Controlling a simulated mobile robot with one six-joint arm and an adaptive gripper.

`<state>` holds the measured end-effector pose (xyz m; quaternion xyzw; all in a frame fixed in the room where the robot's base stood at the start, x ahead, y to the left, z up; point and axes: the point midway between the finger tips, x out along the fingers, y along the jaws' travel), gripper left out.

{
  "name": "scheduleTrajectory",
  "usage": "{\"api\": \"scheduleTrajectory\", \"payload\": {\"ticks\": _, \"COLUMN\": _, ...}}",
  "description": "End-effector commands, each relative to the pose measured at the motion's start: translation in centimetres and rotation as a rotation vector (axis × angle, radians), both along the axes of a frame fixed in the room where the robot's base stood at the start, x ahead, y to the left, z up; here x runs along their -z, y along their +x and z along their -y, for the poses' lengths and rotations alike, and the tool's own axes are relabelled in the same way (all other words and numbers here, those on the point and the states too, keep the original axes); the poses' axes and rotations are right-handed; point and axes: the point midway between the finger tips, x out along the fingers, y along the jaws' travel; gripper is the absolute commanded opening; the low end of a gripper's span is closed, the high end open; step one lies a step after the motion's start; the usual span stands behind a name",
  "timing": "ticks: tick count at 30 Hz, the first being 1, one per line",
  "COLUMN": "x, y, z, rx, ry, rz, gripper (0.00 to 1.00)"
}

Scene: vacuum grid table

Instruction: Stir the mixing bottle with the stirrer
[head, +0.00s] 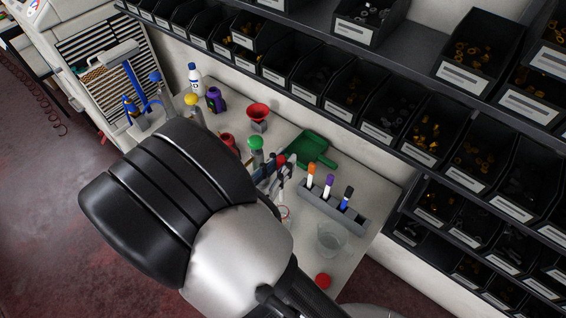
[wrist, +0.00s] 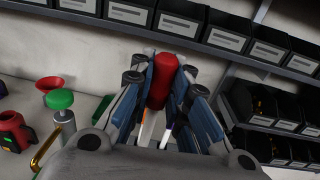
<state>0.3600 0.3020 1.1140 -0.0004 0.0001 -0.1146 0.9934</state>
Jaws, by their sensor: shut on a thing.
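My gripper (wrist: 160,88) is shut on a red-handled tool, which looks like the stirrer (wrist: 164,76); its red end sits between the blue finger pads in the wrist view. In the head view my gripper (head: 276,174) is above the white table, largely behind my arm, with the red end (head: 281,160) just showing. The stirrer's lower part cannot be made out. A small, pale, round container with some red (head: 284,212) stands below my gripper, partly hidden; I cannot tell whether it is the mixing bottle or whether the stirrer is in it.
A grey rack (head: 318,203) holds orange, purple and black-capped markers. A clear beaker (head: 332,238) and a red lid (head: 323,281) are near the front right. A green dustpan (head: 311,148), a red funnel (head: 258,113) and a green-topped item (head: 255,145) stand behind. Bin shelves (head: 385,105) line the wall.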

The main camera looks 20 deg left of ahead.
Motion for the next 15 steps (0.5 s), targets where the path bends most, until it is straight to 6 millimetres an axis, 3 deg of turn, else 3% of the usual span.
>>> {"api": "scheduleTrajectory", "payload": {"ticks": 5, "x": 0.0, "y": 0.0, "z": 0.0, "rx": 0.014, "ry": 0.001, "rz": 0.000, "gripper": 0.02}}
{"api": "scheduleTrajectory", "payload": {"ticks": 15, "x": 2.4, "y": 0.0, "z": 0.0, "rx": 0.012, "ry": 0.000, "rz": 0.000, "gripper": 0.02}}
